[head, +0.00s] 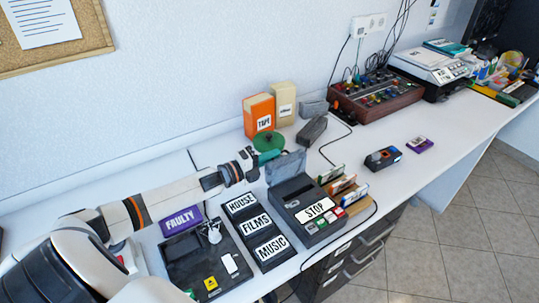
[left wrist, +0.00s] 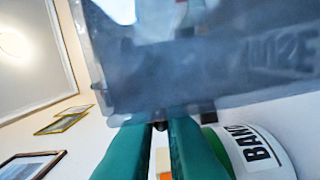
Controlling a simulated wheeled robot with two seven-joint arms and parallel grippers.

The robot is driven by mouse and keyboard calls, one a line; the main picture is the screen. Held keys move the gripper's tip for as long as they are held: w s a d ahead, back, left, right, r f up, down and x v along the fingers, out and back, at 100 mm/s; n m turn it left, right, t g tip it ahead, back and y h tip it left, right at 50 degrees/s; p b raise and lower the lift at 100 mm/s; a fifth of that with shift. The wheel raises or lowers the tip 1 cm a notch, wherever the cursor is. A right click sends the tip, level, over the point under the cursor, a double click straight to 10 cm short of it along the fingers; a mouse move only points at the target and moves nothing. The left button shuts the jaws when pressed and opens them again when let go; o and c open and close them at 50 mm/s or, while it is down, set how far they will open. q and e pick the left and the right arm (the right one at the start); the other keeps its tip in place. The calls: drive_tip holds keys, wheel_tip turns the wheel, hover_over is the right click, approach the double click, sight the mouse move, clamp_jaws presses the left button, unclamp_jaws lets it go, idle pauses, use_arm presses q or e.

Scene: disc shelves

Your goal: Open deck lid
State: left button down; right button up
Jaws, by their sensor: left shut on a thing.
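The grey deck (head: 297,196) stands on the white table with a STOP label and several buttons on its front. Its grey translucent lid (head: 287,165) is raised and stands up at the deck's back edge. My left gripper (head: 268,157) is at the lid's left side. In the left wrist view its green fingers (left wrist: 162,128) are shut at the edge of the lid (left wrist: 215,65), which fills the top of that view. The exact grip point is partly hidden. My right gripper is not in view.
HOUSE, FILMS and MUSIC slots (head: 256,230) stand left of the deck, beside a dark tray (head: 190,265) and a purple FAULTY box (head: 181,220). Upright cases (head: 342,187) stand close on its right. An orange TAPE box (head: 259,114) and a green round item (head: 269,140) are behind.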

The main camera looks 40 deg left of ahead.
use_arm(q)
drive_tip(key=shift+f, duration=0.2)
drive_tip(key=c, duration=1.6)
unclamp_jaws()
drive_tip(key=shift+o, duration=0.2)
drive_tip(key=v, duration=1.2)
